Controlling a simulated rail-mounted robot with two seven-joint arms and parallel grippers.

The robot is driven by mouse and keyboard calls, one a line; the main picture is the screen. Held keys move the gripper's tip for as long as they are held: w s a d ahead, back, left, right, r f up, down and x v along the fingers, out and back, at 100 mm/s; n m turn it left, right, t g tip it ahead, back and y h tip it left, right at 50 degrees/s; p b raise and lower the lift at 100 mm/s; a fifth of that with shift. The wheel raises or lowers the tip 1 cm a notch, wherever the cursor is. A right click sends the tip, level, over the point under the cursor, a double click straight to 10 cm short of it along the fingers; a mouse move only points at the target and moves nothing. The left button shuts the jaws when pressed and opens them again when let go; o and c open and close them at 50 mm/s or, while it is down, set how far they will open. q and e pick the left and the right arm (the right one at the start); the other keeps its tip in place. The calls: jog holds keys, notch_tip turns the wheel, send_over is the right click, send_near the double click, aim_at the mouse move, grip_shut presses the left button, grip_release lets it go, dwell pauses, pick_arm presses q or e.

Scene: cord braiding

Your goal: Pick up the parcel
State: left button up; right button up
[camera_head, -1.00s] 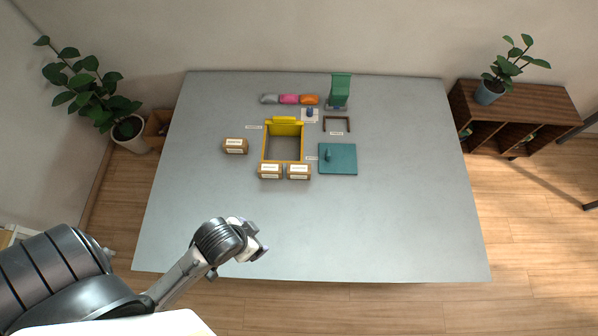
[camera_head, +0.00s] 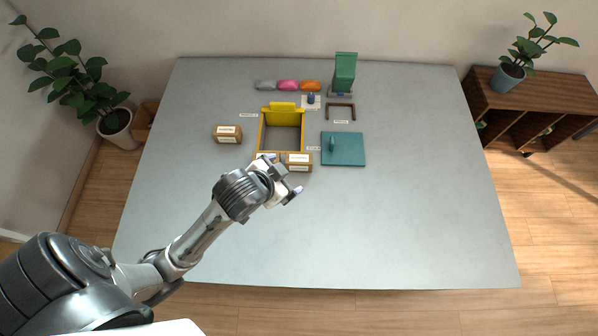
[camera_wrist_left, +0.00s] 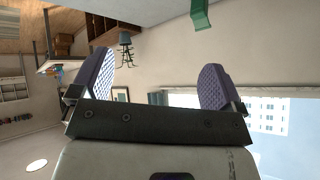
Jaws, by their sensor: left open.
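Several brown parcels with white labels are on the grey table. One parcel (camera_head: 227,134) sits left of the yellow open box (camera_head: 262,133). Another parcel (camera_head: 299,161) stands at the box's front right. A third parcel, at the box's front left, is mostly hidden behind my left gripper (camera_head: 281,175). My left gripper is open and appears empty, in front of the two front parcels. I cannot tell its height above the table. In the left wrist view, the two purple-padded fingers of the gripper (camera_wrist_left: 155,82) are spread with nothing between them. My right gripper is not in view.
A teal plate with a handle (camera_head: 343,150) lies right of the box. Behind are a brown frame (camera_head: 341,104), a green stand (camera_head: 344,74) and grey, pink (camera_head: 288,86) and orange pieces. The table (camera_head: 420,210) is clear at front and right.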

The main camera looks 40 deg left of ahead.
pick_arm(q)
jog(key=w+a+f+m+t+y+b, duration=0.3)
jog(key=w+f+b, duration=0.6)
jog(key=w+b, duration=0.75)
jog(key=g+b, duration=0.3)
jog(key=b, duration=1.8)
send_over(299, 158)
jog(key=s, duration=0.2)
notch_tip(299, 158, down, 13)
jog(key=a+f+g+h+p, duration=0.1)
jog(key=a+f+g+h, duration=0.4)
jog(key=f, duration=0.4)
jog(key=d+f+m+b, duration=0.1)
jog(key=f, duration=0.2)
jog(key=d+f+m+h+b, duration=0.1)
jog(key=f+m+b, duration=0.1)
jog(key=f, duration=0.1)
jog(key=d+f+m+g+h+b, duration=0.1)
jog(key=d+f, duration=0.1)
jog(key=f, duration=0.1)
jog(key=shift+w+f+m, duration=0.25)
jog(key=shift+f+m, duration=0.05)
jog(key=b+x, duration=0.4)
jog(key=x, duration=0.1)
jog(key=shift+w+a+f, duration=0.1)
jog(key=shift+a, duration=0.1)
